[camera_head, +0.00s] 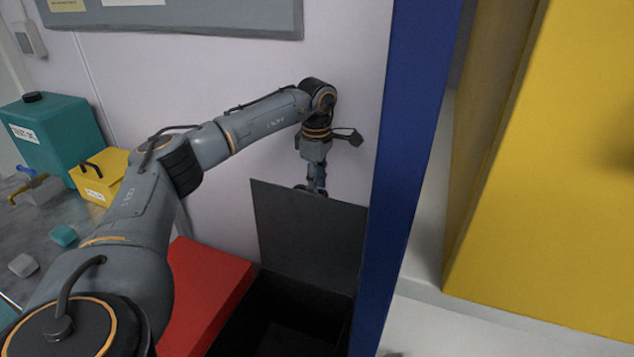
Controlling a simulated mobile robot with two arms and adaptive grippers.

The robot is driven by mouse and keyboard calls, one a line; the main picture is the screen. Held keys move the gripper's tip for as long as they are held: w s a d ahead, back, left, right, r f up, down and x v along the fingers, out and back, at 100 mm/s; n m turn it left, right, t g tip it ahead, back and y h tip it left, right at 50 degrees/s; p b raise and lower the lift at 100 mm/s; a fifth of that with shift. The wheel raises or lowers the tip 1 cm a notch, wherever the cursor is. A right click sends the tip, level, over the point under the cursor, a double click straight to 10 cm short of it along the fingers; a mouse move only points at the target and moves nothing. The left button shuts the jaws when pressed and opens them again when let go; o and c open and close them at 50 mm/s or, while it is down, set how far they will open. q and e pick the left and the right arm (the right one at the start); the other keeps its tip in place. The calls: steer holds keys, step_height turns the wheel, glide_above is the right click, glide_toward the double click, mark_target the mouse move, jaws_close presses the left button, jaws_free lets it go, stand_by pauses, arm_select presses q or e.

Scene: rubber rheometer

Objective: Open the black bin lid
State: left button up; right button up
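The black bin (289,318) stands low in the middle of the head view, between a red box and a blue post. Its dark lid (308,232) is raised, standing nearly upright at the back of the opening, and the dark inside of the bin shows. My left gripper (314,188) points down at the top edge of the lid, partly hidden behind it. I cannot tell whether its fingers touch the lid or how far apart they are. My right gripper is not in view.
A red box (212,290) stands left of the bin. A blue post (400,150) rises close on its right, with a large yellow panel (560,180) beyond. A teal container (57,140), a yellow box (100,172) and small blocks sit on the grey table at left.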

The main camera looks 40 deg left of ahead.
arm_select(q)
step_height(320, 180, up, 12)
steer(key=shift+s, duration=0.15)
stand_by(0.4)
stand_by(0.5)
